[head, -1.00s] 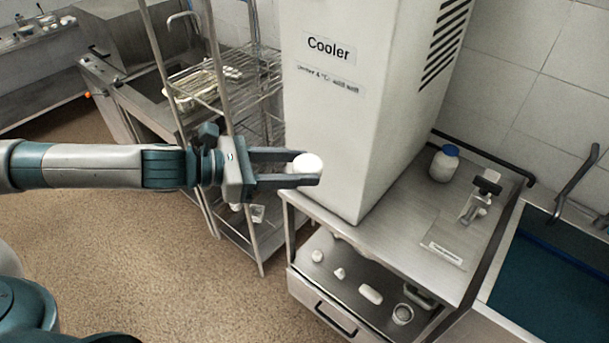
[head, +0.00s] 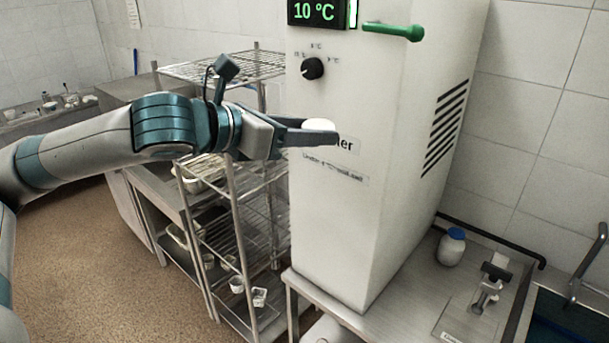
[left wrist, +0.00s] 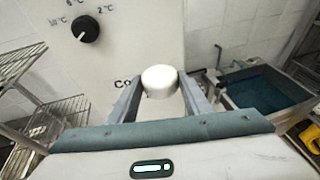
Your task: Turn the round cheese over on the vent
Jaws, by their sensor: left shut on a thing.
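My left gripper (head: 308,136) is shut on a round white cheese (head: 318,125) and holds it in the air in front of the tall white cooler. In the left wrist view the cheese (left wrist: 159,80) sits between the two fingertips, in front of the cooler face. In the head view the near finger hides its lower part. The cooler's side has a vent of dark slanted slots (head: 447,128), to the right of the gripper and well apart from it. My right gripper is not in view.
A wire rack (head: 232,240) stands close below and left of the gripper. A blue-lidded jar (head: 452,246) and a small device (head: 487,290) are on the counter.

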